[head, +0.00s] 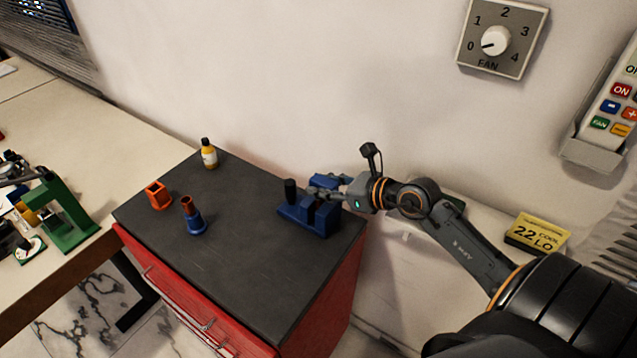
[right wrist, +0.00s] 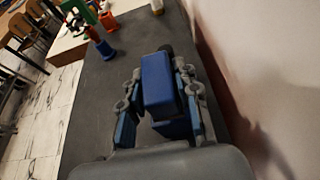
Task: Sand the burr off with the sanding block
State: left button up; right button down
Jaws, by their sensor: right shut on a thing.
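My right gripper (head: 333,190) is at the right back of the dark-topped cabinet, shut on a blue block (right wrist: 158,85) that stands between its fingers in the right wrist view. I cannot tell for sure whether this is the sanding block. A blue fixture (head: 302,217) with a black upright knob (head: 290,190) sits on the cabinet right at the gripper; whether the block touches it is unclear. A blue stand (head: 196,224) holding an orange-brown tube (head: 187,204) stands left of it. No burr can be made out. My left gripper is not in view.
The cabinet's dark top (head: 240,262) is clear in front and in the middle. An orange open holder (head: 158,196) and a yellow bottle (head: 209,155) stand towards its left and back. A green press (head: 62,215) is on the bench at left. The wall is close behind.

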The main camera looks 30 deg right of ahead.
jog(key=shift+f, duration=0.25)
jog(key=shift+w+a, duration=0.1)
jog(key=shift+w, duration=0.1)
jog(key=shift+w+a+p, duration=0.15)
jog(key=shift+w+a, duration=0.1)
jog(key=shift+w, duration=0.25)
jog(key=shift+w+a+p, duration=0.15)
jog(key=shift+w+a, duration=0.05)
jog(key=shift+w, duration=0.3)
jog(key=shift+s+d+f, duration=0.1)
jog(key=shift+s, duration=0.1)
jog(key=shift+s+d, duration=0.15)
jog(key=shift+s, duration=0.3)
